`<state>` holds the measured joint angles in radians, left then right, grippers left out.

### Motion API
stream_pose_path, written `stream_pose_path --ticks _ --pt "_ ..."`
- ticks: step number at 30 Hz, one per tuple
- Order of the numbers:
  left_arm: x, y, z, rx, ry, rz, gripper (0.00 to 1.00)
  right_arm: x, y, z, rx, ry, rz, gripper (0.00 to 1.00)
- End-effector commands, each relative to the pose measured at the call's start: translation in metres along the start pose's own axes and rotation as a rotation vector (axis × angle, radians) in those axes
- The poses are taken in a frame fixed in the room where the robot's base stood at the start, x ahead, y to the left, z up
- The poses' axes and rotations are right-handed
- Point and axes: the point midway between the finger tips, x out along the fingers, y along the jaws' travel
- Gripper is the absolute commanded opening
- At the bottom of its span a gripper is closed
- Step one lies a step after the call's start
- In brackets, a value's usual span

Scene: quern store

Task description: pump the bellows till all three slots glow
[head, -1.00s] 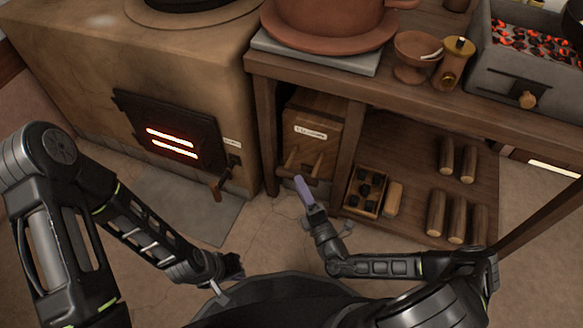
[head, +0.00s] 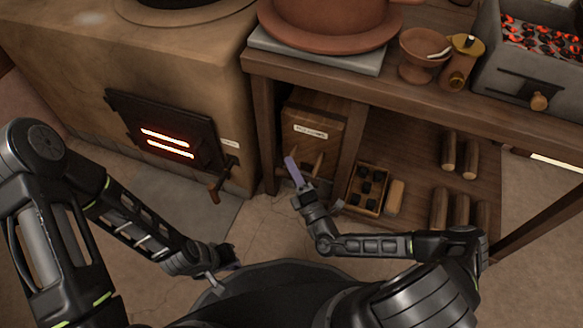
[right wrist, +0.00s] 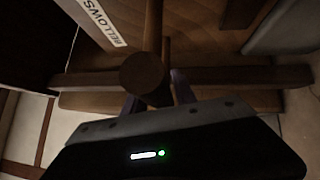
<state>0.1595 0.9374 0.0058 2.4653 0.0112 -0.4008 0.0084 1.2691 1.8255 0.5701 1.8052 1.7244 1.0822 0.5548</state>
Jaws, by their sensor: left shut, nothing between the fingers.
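The stove's dark fire door (head: 190,118) shows two slots glowing orange-red; I cannot make out a third lit slot. The wooden bellows box (head: 322,112), labelled, stands under the table, with a handle of wooden pegs and a bar low on its front. My right gripper (head: 292,168) has purple fingers and is at the left part of this handle. In the right wrist view the fingers are apart, either side of the round-ended handle (right wrist: 142,72); contact is hidden. My left gripper (head: 230,262) is shut and empty, low and near my base.
A door latch handle (head: 216,190) sticks out right of the fire door. A crate of coal (head: 366,190) and several logs (head: 440,208) lie on the low shelf. A brazier (head: 515,75) with glowing coals stands on the table (head: 430,105).

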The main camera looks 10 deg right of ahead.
Motion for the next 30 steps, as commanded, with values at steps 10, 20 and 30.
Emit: stream_pose_path --ticks 10,20,30 --pt "-0.0001 0.0 0.0 0.0 0.0 0.0 0.0 0.0002 0.001 0.0001 0.0 0.0 0.002 0.03" --pt "-0.0002 0.0001 -0.0001 0.0 0.0 0.0 0.0 0.0005 0.002 0.0002 -0.001 -0.001 0.005 0.0" --pt "-0.0003 0.0001 -0.0001 0.0 0.0 0.0 0.0 0.0008 0.003 0.0003 -0.001 -0.001 0.008 0.0"
